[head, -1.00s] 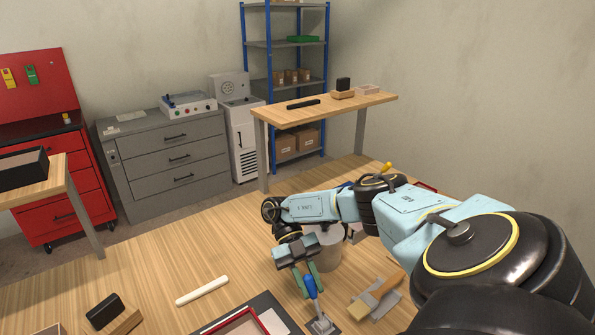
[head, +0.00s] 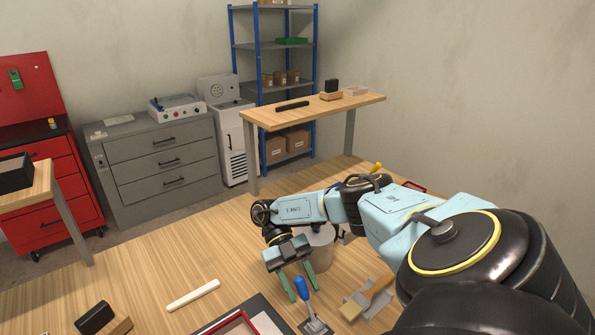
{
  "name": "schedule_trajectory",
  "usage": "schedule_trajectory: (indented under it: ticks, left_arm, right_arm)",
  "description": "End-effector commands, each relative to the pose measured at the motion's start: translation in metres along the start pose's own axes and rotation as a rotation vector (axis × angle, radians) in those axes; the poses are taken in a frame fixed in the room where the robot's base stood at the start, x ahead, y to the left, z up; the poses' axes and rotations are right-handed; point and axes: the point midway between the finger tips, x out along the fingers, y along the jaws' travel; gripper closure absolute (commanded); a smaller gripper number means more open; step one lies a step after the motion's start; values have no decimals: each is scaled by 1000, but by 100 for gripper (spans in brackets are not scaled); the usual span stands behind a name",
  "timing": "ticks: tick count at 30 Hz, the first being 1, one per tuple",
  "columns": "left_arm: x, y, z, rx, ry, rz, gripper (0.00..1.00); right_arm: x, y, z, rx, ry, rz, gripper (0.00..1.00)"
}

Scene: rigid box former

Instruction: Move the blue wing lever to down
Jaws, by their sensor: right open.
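The blue wing lever (head: 302,289) stands on a small metal base (head: 315,327) at the bottom of the head view, beside the dark plate with a red frame. Its blue handle points up and leans slightly left. My right gripper (head: 302,286) reaches down from above with its two green fingers spread. The fingers are open, around or just behind the blue handle; I cannot tell whether they touch it. My left gripper is not in view.
A dark plate with a red-edged frame (head: 240,322) lies left of the lever. A brush (head: 366,297) lies to the right, and a grey cylinder (head: 320,248) stands behind my gripper. A white bar (head: 194,295) and a black-topped block (head: 95,318) lie left.

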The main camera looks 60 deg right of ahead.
Motion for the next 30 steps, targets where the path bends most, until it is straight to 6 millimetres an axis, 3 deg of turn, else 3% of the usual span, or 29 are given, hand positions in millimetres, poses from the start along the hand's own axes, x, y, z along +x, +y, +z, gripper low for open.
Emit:
schedule_trajectory:
  ticks: [20, 30]
  left_arm:
    - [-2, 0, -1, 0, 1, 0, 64]
    - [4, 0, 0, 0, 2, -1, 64]
  right_arm:
    - [-52, 0, -1, 1, -6, 1, 57]
    - [-62, 2, 1, -1, 11, -3, 57]
